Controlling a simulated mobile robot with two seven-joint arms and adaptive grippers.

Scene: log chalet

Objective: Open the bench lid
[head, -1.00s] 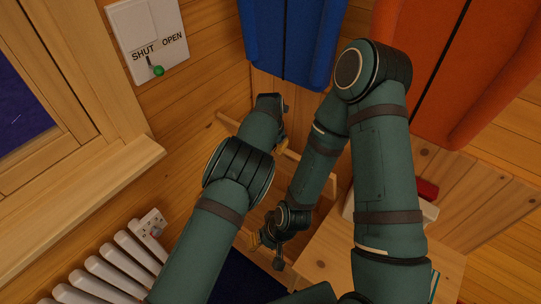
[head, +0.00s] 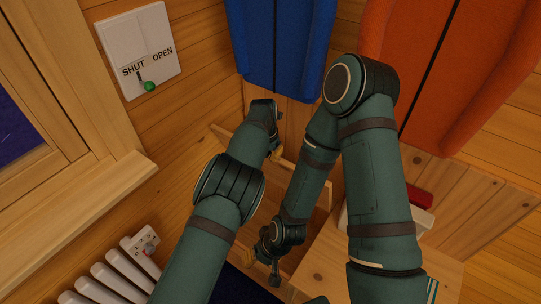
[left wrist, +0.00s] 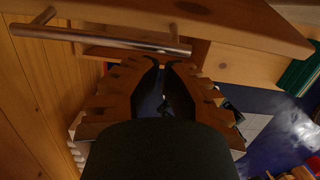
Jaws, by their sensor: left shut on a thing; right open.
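The bench lid (head: 232,138) shows in the head view as a pale wooden board below the blue hanging, mostly hidden behind my arms. It looks raised and tilted. My left gripper (head: 274,150) is at its upper edge. In the left wrist view, a metal bar handle (left wrist: 100,38) runs along a wooden board, and the fingertips of my left gripper (left wrist: 166,62) are close together just below its right part. It is shut on the bench lid; the exact contact is unclear. My right gripper (head: 272,268) is open, lower down beside the bench front.
A wall switch plate (head: 140,50) marked SHUT and OPEN is upper left. A white radiator (head: 110,272) stands lower left beneath the window sill (head: 75,225). Blue (head: 280,50) and orange (head: 420,60) padded panels hang behind. A red object (head: 419,197) lies at right.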

